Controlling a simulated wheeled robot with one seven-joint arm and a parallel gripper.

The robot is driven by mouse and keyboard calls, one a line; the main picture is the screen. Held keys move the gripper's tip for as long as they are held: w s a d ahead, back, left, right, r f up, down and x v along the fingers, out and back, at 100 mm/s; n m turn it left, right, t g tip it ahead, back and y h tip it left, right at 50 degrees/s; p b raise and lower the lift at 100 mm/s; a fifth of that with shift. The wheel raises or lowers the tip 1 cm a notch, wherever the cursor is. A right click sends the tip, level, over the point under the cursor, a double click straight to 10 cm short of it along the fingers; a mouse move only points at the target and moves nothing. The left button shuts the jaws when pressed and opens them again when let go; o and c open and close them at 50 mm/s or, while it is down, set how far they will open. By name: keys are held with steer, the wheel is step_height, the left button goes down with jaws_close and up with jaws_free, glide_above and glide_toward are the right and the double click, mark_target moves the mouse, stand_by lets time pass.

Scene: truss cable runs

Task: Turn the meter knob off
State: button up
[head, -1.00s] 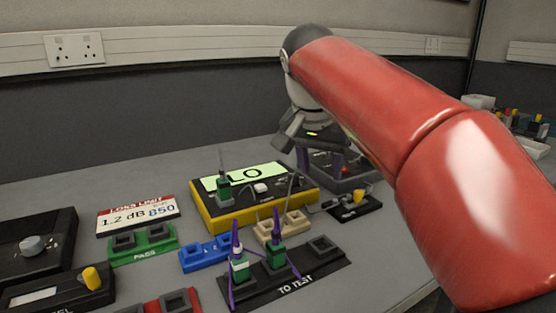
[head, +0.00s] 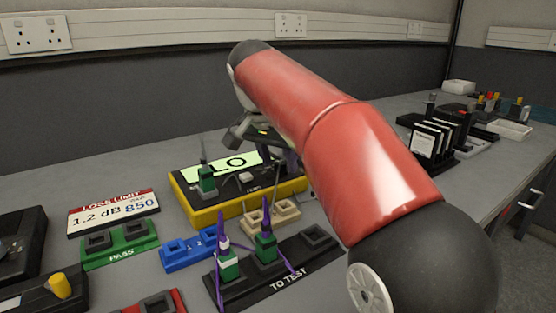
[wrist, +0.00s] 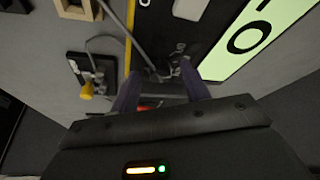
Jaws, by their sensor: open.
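The meter, a yellow and black box (head: 213,209) with a pale green display (head: 213,168), sits on the bench in the head view. Its display (wrist: 250,38) and dark face also show in the wrist view. A pale grey block-like control (head: 246,177) sits on its face; whether this is the knob is unclear. My gripper (wrist: 160,78) is open, fingers pointing down at the meter's end near its yellow edge (wrist: 130,30). Nothing is clearly held between the fingers. In the head view the arm partly hides the gripper and the meter's right end.
A black rack marked TO TEST (head: 320,265) holds green connectors with purple cables close in front. Blue (head: 187,262), green (head: 120,259) and beige (head: 257,222) holders stand nearby. A small black box with a yellow knob (wrist: 86,92) lies beside the meter. Black card-like items (head: 432,140) stand at right.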

steer(key=c, duration=1)
steer(key=shift+n, duration=0.5)
steer(key=n, duration=0.1)
steer(key=n+y+p, duration=0.1)
steer(key=n, duration=0.1)
steer(key=shift+d+r+t+y, duration=0.1)
steer(key=shift+d+t+y, duration=0.15)
steer(key=shift+t+y, duration=0.15)
steer(key=shift+d+n+y+p, duration=0.1)
steer(key=shift+n+y+p, duration=0.55)
steer(key=shift+n, duration=1.35)
steer(key=o, duration=1)
